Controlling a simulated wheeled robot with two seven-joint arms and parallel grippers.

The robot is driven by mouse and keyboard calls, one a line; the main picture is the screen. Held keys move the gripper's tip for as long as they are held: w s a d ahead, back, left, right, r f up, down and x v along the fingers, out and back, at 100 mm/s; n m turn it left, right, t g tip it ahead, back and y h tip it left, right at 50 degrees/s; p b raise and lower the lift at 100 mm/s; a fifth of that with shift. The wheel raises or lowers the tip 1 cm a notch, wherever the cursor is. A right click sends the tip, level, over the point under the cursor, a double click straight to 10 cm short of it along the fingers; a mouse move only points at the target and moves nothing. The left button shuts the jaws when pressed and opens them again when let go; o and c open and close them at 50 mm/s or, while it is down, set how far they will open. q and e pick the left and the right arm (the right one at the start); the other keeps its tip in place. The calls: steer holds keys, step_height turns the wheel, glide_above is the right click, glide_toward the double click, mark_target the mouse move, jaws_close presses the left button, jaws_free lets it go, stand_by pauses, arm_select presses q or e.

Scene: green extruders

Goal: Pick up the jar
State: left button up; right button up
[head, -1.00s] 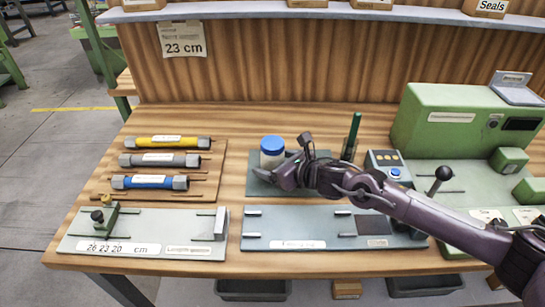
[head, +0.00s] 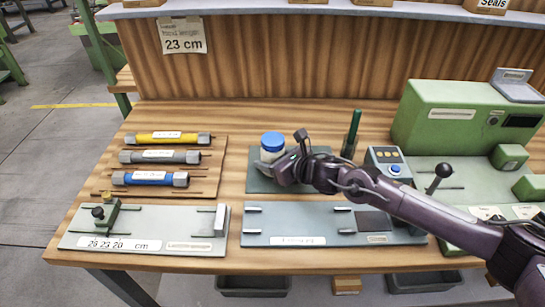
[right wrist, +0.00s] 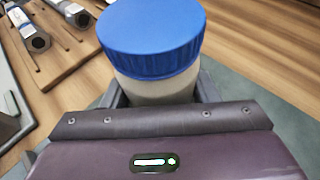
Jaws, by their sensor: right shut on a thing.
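The jar (head: 272,147) has a blue lid and a pale body and stands upright over the dark green mat (head: 258,183) at the middle of the bench. It also shows large in the right wrist view (right wrist: 155,50), with its lid at the top. My right gripper (head: 270,165) is shut on the jar's body, below the lid. In the wrist view its fingers lie on both sides of the body. The jar's lower part is hidden by the gripper, so I cannot tell whether it touches the mat. My left gripper is not in view.
A board with yellow, grey and blue tubes (head: 150,179) lies to the left. Grey fixture plates (head: 290,225) lie in front. A green pen in a holder (head: 351,133), a button box (head: 388,163) and a green machine (head: 450,120) stand to the right.

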steer(key=shift+r, duration=0.1)
step_height(320, 180, up, 20)
steer(key=b, duration=0.2)
stand_by(0.3)
steer(key=o, duration=0.6)
steer(key=shift+c, duration=0.2)
steer(key=c, duration=0.8)
steer(key=s+d+m+t+h, duration=0.1)
steer(key=s+d+m+h, duration=0.2)
steer(key=d, duration=0.3)
steer(key=s+d+f+m+t+h+p, duration=0.1)
steer(key=s+d+m+h, duration=0.2)
steer(key=d, duration=0.4)
steer(key=s+d+m+t+h+p, duration=0.1)
steer(key=s+d+m+t+h, duration=0.1)
steer(key=d, duration=0.4)
steer(key=shift+s+d+f+m+h, duration=0.15)
steer(key=shift+s+f+m+h, duration=0.1)
steer(key=shift+s+h, duration=0.25)
steer(key=shift+s+d+f+m+h, duration=0.15)
steer(key=shift+s+m+h, duration=0.15)
steer(key=shift+s, duration=0.4)
steer(key=shift+c, duration=0.2)
